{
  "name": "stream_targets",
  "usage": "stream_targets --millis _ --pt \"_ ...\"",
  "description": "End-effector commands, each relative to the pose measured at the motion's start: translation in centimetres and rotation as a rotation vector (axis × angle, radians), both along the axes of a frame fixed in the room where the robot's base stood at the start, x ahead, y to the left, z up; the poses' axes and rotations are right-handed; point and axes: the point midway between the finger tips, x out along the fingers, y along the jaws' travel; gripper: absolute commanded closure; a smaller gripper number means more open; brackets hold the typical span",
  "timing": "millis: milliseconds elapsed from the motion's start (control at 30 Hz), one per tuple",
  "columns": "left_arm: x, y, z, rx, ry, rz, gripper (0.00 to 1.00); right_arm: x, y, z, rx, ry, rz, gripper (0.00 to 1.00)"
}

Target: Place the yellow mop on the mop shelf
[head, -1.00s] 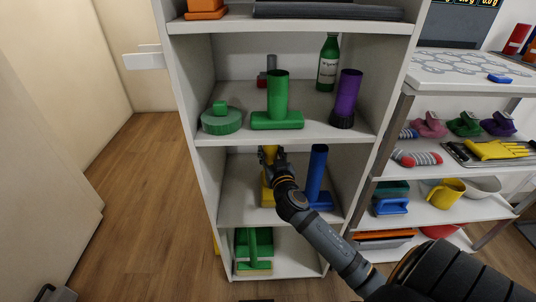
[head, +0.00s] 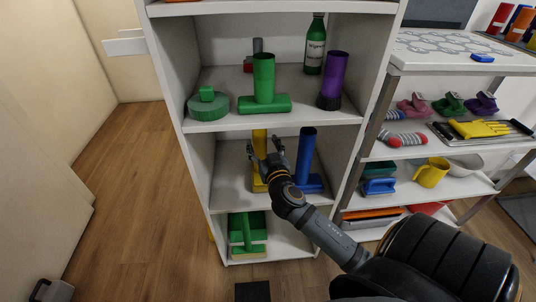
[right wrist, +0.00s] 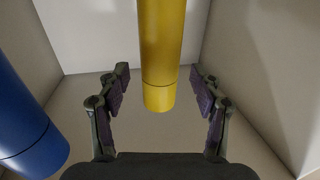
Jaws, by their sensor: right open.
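The yellow mop (head: 259,143) stands upright on the middle shelf (head: 232,196) of the white unit, left of a blue mop (head: 306,155). My right gripper (head: 264,148) is open in front of its yellow handle, and my wrist partly hides its lower part. In the right wrist view, the yellow handle (right wrist: 161,50) lies between the spread fingers of my right gripper (right wrist: 160,74), with a gap on both sides. The blue mop (right wrist: 25,130) is at the left there. My left gripper is not in view.
The shelf above holds a green mop (head: 264,85), a green round brush (head: 208,103), a purple brush (head: 333,80) and a green bottle (head: 315,45). Side walls enclose the compartment. A rack (head: 460,190) with a yellow mug (head: 432,172) stands right.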

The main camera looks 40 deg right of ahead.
Motion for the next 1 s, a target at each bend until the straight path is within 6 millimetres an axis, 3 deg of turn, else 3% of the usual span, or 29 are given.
stream_targets --millis 100,300,533,600,667,767,800,900,1000 --pt "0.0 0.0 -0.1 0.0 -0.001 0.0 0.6 -3.0 1.1 -0.3 0.003 0.005 0.0 0.35" --pt "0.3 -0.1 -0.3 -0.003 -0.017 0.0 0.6 -6.4 2.4 -0.2 0.004 0.002 0.0 0.35" --pt "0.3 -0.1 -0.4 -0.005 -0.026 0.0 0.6 -7.6 2.8 0.0 0.001 0.001 -0.001 0.35" --pt "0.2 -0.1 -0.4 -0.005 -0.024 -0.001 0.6 -7.7 2.5 -0.8 0.008 0.028 -0.015 0.35" --pt "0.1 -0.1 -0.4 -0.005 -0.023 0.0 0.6 -8.3 1.9 -3.3 0.025 0.117 -0.05 0.35" --pt "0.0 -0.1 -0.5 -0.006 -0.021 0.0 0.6 -11.0 1.6 -11.1 0.073 0.417 -0.098 0.35" --pt "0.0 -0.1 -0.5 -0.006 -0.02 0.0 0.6 -12.7 2.3 -14.5 0.096 0.564 -0.088 0.35" --pt "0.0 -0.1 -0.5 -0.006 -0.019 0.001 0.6 -17.4 5.7 -21.6 0.157 0.897 0.025 0.35" --pt "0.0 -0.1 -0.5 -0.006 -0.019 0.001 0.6 -21.5 10.0 -25.6 0.209 1.125 0.202 0.35"
